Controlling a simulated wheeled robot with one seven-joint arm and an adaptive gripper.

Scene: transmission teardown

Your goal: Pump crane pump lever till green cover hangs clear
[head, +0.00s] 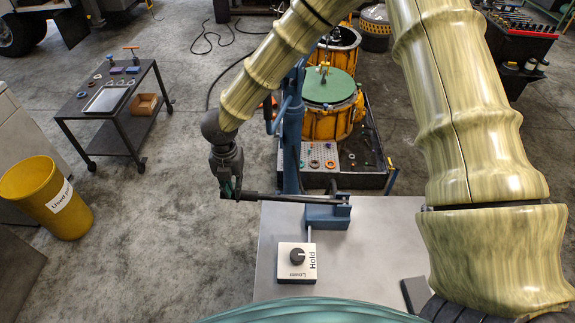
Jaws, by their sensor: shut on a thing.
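The pump lever (285,198) is a dark bar running level from the blue pump block (328,216) out to the left. My gripper (229,190) is shut on the lever's left end. The blue crane post (291,130) rises behind the lever. The green cover (330,87) is a round disc at the top of the orange transmission housing (328,122), with a crane hook (323,68) above its middle. I cannot tell whether a gap lies between cover and housing. A white box with a black knob (297,262), marked Hold and Lower, sits in front of the pump block.
A grey plate (385,235) lies under the pump block. A dark tray (360,178) with small parts surrounds the housing. A tool cart (115,112) stands at left, with a yellow bin (43,195) nearer. The floor between bin and plate is clear.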

